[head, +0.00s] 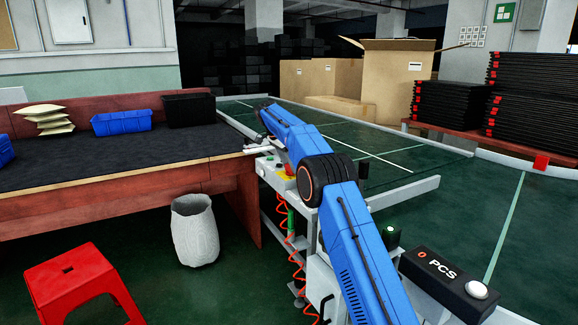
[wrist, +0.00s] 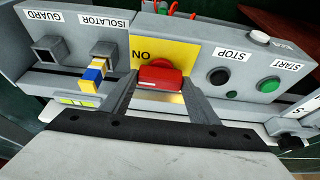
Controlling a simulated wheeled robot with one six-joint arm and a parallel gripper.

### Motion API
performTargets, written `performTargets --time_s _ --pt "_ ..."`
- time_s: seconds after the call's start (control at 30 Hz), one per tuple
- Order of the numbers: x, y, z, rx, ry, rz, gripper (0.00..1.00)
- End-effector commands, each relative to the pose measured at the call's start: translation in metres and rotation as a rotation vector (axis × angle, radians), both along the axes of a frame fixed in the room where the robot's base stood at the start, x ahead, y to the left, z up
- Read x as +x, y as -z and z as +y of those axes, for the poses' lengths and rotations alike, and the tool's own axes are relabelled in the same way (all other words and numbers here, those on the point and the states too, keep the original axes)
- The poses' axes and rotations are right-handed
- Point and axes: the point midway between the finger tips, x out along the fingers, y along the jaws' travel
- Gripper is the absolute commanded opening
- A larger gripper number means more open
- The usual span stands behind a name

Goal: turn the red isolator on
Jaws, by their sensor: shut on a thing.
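The red isolator (wrist: 162,73) is a red handle on a yellow plate (wrist: 178,50) in the wrist view, where the panel appears upside down. The handle lies across the picture, with the word ON on the plate near its left end. My gripper (wrist: 160,88) has one finger on each side of the handle and is shut on it. The fingers hide part of its ends. In the head view, my arm reaches to the control panel beside the conveyor, and the arm hides most of the gripper and the handle.
On the same panel are a black STOP button (wrist: 218,76), a green START button (wrist: 268,84), a blue-and-yellow piece (wrist: 93,77) under the ISOLATOR label and a GUARD socket (wrist: 47,50). A workbench (head: 120,179) stands left of the panel; a PCS box (head: 443,283) is at right.

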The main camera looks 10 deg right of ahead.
Motion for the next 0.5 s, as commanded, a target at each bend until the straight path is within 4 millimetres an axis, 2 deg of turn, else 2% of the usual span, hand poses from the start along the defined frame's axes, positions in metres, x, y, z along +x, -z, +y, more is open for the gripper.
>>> performTargets --time_s 0.43,0.47,0.5 --pt "0.0001 -0.0006 0.0003 0.000 0.010 -0.001 0.32" --pt "0.0002 -0.0006 0.0003 0.000 0.010 -0.001 0.57" --pt "0.0001 -0.0006 0.0003 0.000 0.010 -0.001 0.67"
